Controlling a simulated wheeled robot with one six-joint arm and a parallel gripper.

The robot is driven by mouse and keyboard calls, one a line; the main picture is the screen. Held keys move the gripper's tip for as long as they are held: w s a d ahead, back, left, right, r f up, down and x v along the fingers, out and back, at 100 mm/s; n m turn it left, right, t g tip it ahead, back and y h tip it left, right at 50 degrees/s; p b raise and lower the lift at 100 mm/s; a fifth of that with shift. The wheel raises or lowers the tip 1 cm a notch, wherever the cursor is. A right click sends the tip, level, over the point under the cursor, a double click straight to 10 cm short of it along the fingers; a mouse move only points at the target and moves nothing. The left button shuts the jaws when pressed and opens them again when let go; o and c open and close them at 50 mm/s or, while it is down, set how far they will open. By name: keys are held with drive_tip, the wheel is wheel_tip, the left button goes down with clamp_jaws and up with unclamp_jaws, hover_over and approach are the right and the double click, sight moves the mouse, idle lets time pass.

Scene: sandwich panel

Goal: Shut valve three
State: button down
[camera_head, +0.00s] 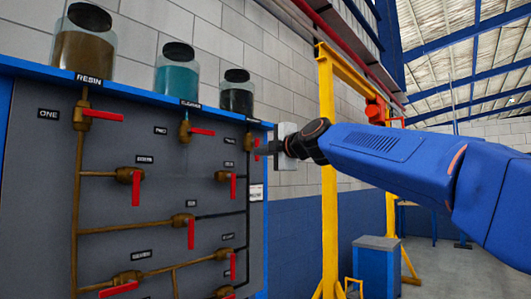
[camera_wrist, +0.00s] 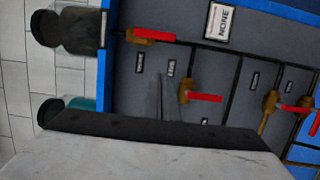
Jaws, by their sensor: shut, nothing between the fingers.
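The grey panel (camera_head: 50,230) carries several brass valves with red handles. The valve at the upper right (camera_head: 248,143), below the dark jar (camera_head: 237,95), has a small label (camera_head: 229,140) too small to read; I take it for valve three. Its red handle (camera_head: 257,143) looks lined up with the pipe. In the wrist view that valve (camera_wrist: 137,34) and its handle (camera_wrist: 158,36) show at the top. My gripper (camera_head: 262,150) is shut and empty, close to this handle at the panel's right edge; contact cannot be told. In the wrist view its grey fingers (camera_wrist: 160,85) point at the panel.
Valve one (camera_head: 84,115) and another top-row valve (camera_head: 187,131) have sideways handles. Lower valves (camera_head: 130,177) stand close by. Jars stand on the blue top ledge (camera_head: 140,88). A yellow frame (camera_head: 328,160) and a blue cabinet (camera_head: 376,268) are at the right.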

drive_tip(key=w+a, duration=0.1)
drive_tip(key=w, duration=0.7)
drive_tip(key=shift+w+a, duration=0.3)
drive_tip(key=shift+a, duration=0.1)
